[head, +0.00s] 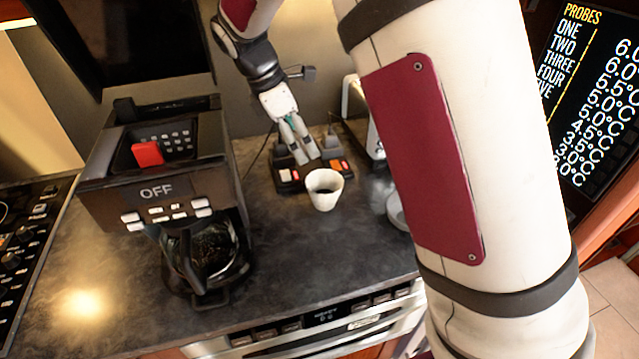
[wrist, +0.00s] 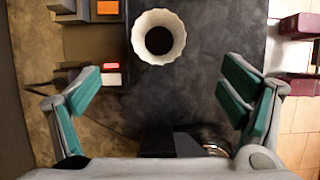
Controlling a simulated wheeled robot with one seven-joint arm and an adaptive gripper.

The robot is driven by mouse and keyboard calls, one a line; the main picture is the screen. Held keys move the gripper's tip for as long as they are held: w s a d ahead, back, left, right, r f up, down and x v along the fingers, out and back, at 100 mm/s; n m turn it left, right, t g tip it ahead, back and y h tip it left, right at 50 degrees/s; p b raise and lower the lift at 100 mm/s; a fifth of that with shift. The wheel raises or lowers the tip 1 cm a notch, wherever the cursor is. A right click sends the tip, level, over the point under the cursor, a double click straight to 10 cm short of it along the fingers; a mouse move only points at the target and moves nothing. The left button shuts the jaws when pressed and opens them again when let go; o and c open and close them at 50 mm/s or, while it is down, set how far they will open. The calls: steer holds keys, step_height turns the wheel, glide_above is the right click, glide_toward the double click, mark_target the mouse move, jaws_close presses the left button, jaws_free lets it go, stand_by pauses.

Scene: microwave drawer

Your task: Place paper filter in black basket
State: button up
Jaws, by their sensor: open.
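The paper filter (head: 324,189) is a white fluted cup with a dark inside, upright on the dark counter. In the wrist view the paper filter (wrist: 159,37) lies ahead of my gripper, centred between the fingers and apart from them. My gripper (head: 298,150) is open and empty, pointing down just behind and left of the filter in the head view. Its green-padded fingers are spread wide in the wrist view (wrist: 163,85). I cannot clearly make out the black basket. A black coffee maker (head: 160,185) with a glass carafe (head: 207,255) stands at the left.
A black unit with lit red and orange switches (head: 285,175) sits behind the filter. A pale dish (head: 397,212) is partly hidden by my arm. A stove (head: 22,240) is at the far left. The counter between coffee maker and filter is mostly clear.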

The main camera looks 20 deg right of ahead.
mark_target(322, 175)
steer(key=p+x, duration=0.2)
steer(key=x, duration=1.2)
steer(key=shift+w+f, duration=0.1)
steer(key=shift+w, duration=0.1)
steer(key=c, duration=1.1)
steer(key=shift+o, duration=0.2)
steer(key=shift+r, duration=0.65)
steer(key=s+r, duration=0.1)
steer(key=s, duration=0.7)
steer(key=s+r, duration=0.2)
steer(key=s, duration=0.6)
steer(key=shift+a+r+b, duration=0.3)
steer(key=shift+r+b, duration=0.05)
